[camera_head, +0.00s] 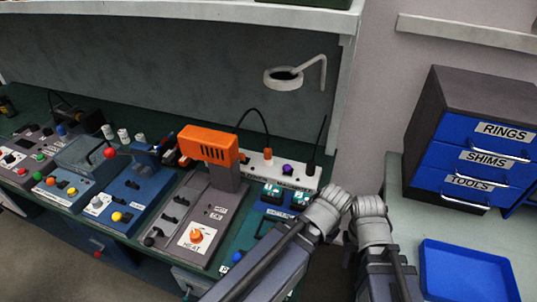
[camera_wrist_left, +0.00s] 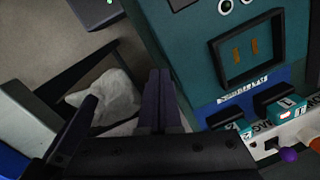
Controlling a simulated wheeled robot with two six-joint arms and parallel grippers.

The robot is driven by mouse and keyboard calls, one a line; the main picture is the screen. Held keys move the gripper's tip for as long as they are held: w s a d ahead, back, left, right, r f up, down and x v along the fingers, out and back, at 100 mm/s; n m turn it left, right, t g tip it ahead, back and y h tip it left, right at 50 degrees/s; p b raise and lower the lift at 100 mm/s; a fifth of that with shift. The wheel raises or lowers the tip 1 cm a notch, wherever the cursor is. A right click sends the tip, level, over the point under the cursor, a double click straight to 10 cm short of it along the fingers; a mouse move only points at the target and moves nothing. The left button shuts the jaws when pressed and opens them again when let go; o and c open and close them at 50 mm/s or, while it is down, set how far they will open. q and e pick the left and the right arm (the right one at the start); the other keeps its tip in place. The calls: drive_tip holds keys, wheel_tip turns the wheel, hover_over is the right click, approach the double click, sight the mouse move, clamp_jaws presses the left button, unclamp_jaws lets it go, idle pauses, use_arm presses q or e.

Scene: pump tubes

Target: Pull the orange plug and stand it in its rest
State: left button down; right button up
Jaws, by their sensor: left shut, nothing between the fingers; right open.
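The orange plug (camera_head: 266,154) stands in the white power strip (camera_head: 253,170) at the back of the bench, with a black cord arching up from it. A small orange piece, probably the same plug, shows at the right edge of the left wrist view (camera_wrist_left: 315,143). My left gripper (camera_wrist_left: 160,75) is shut and empty, to the left of the strip in that view. My right gripper (camera_head: 369,206) is open and empty, right of the bench and away from the plug. I cannot make out the plug's rest.
A blue tray (camera_head: 465,272) and drawers (camera_head: 470,140) are at right.

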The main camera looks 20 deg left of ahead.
use_arm(q)
drive_tip(key=c, duration=1.6)
unclamp_jaws()
